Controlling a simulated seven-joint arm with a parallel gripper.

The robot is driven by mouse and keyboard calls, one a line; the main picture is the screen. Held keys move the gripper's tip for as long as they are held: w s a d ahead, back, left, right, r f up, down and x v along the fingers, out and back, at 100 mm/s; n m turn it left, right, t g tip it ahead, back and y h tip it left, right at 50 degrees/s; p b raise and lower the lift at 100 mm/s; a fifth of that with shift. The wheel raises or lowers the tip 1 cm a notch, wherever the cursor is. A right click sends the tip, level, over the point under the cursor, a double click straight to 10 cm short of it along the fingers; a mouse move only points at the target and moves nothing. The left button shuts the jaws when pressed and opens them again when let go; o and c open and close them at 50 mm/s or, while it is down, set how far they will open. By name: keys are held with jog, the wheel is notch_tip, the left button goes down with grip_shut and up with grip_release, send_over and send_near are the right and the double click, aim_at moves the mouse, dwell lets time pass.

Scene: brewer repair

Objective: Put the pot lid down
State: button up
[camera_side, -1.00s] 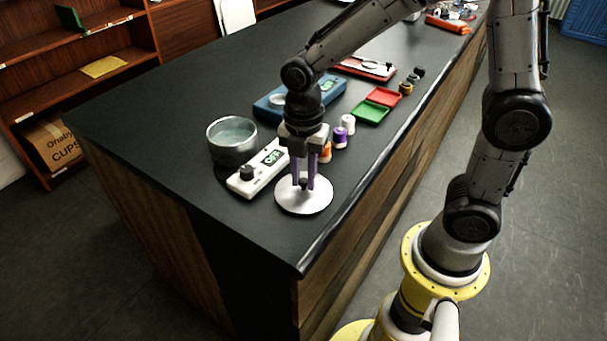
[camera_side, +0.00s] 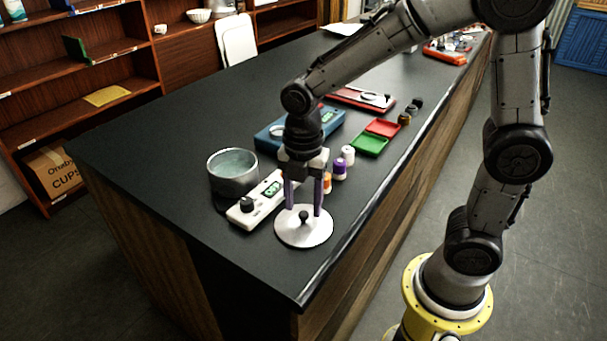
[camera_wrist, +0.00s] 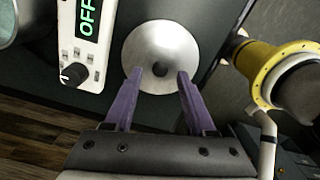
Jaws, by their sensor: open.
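The pot lid (camera_side: 304,236) is a round, pale disc with a small dark knob. It lies flat on the black counter near the front edge. It also shows in the wrist view (camera_wrist: 160,45), with the knob (camera_wrist: 160,69) at the gap between my fingertips. My gripper (camera_side: 304,212) has two purple fingers, spread apart on either side of the knob and clear of it. It also shows in the wrist view (camera_wrist: 161,75). The pot (camera_side: 233,170) is a metal cylinder with greyish-green contents, standing open to the left, behind the white control unit.
The white control unit (camera_side: 257,201) with a black dial and an "OFF" display lies beside the lid. Small orange, purple and white bottles (camera_side: 341,168) stand behind my gripper. Green (camera_side: 369,146) and red (camera_side: 383,128) trays lie farther back. The counter left of the pot is bare.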

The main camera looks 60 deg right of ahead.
aim_at(303, 214)
notch_tip(303, 214, up, 9)
jog(key=s+d+m+t, duration=0.2)
jog(key=s+m, duration=0.4)
jog(key=m, duration=0.4)
jog(key=s+d+m+t, duration=0.3)
jog(key=s+m, duration=0.4)
jog(key=m, duration=0.4)
jog(key=shift+s+r+t, duration=0.3)
jog(key=shift+r, duration=0.1)
